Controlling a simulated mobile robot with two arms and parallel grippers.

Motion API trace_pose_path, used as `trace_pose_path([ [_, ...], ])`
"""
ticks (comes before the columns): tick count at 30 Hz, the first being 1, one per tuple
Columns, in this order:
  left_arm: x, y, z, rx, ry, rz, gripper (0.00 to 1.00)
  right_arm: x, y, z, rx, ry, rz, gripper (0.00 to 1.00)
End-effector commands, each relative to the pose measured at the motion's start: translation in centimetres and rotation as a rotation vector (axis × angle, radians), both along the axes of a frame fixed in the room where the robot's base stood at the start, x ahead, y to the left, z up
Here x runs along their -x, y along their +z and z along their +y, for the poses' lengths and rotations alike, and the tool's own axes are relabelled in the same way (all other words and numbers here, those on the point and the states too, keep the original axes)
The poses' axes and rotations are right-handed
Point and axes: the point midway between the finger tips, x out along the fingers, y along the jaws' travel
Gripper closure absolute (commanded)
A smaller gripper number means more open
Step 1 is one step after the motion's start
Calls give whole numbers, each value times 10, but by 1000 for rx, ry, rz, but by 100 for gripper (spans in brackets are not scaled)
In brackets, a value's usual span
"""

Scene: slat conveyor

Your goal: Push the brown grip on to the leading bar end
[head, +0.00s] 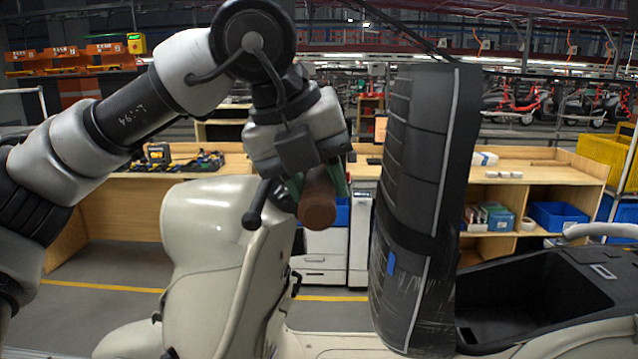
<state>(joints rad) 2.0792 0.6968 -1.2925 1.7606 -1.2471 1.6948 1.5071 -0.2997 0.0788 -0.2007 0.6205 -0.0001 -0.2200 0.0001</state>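My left gripper (318,184), with green fingers, comes in from the upper left. Its fingers sit on both sides of the brown grip (318,207), which is a short cylinder with its round end toward the camera. The grip is at the handlebar area of a cream scooter (215,225). A black lever with a ball end (254,212) sticks out just left of the grip. The bar end itself is hidden behind the grip and gripper, so I cannot tell whether the grip is on it. My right gripper is not in view.
A tall black padded panel, seemingly the raised seat (420,200), stands close right of the gripper. An open black storage bin (530,300) lies right of it. Wooden workbenches (125,205) with tools and blue boxes stand behind.

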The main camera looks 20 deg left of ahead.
Motion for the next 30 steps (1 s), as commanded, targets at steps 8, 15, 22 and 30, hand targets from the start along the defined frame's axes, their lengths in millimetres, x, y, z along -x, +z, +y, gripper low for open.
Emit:
trace_pose_path([
  [8,-6,0,2,-1,0,0,91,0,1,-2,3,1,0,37],
  [15,-6,0,2,-1,0,0,91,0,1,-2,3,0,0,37],
  [22,-11,0,3,1,1,1,91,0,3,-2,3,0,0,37],
  [30,-20,0,5,1,1,1,91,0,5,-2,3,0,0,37],
])
